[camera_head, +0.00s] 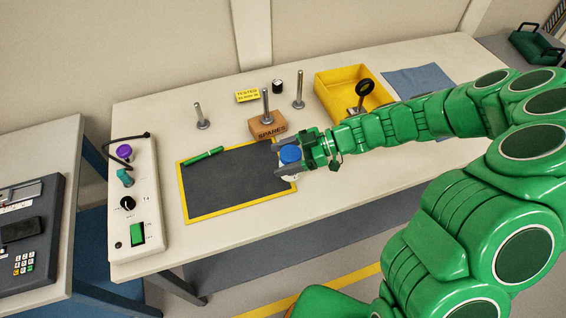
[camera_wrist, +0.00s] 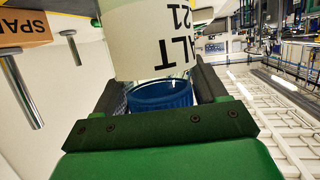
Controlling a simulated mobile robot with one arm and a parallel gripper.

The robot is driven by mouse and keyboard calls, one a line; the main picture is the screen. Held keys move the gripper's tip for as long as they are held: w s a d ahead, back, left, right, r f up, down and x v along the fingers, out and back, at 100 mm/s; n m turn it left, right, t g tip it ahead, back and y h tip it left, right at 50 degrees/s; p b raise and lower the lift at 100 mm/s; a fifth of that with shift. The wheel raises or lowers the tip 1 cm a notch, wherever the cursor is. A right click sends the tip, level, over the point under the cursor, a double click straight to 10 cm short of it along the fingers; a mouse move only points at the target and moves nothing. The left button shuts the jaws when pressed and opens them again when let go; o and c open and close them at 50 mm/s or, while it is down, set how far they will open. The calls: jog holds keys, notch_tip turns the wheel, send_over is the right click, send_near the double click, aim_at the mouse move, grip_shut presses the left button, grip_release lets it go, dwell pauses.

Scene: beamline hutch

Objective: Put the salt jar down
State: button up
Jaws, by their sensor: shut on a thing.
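The salt jar has a blue lid (camera_head: 290,154) and a white label with partly visible letters "ALT" and "21" (camera_wrist: 160,40). My gripper (camera_head: 287,159) is shut on the jar, with one dark finger on each side of it. In the head view the jar is at the right edge of the dark mat with a yellow border (camera_head: 235,183). The jar's lower part is mostly hidden there, so I cannot tell whether it touches the surface. In the wrist view the blue lid (camera_wrist: 160,95) is close to the gripper's palm.
A "SPARES" box (camera_head: 265,128) stands just behind the jar, with metal posts (camera_head: 299,90) around it. A green pen (camera_head: 203,156) lies on the mat's upper left. A control box (camera_head: 132,205) stands left, a yellow tray (camera_head: 340,83) behind right. The mat's middle is clear.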

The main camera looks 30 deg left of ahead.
jog(key=shift+w+a+f, duration=0.2)
jog(key=shift+f, duration=1.7)
jog(key=o, duration=1.3)
jog(key=v, duration=1.2)
jog(key=shift+r, duration=0.1)
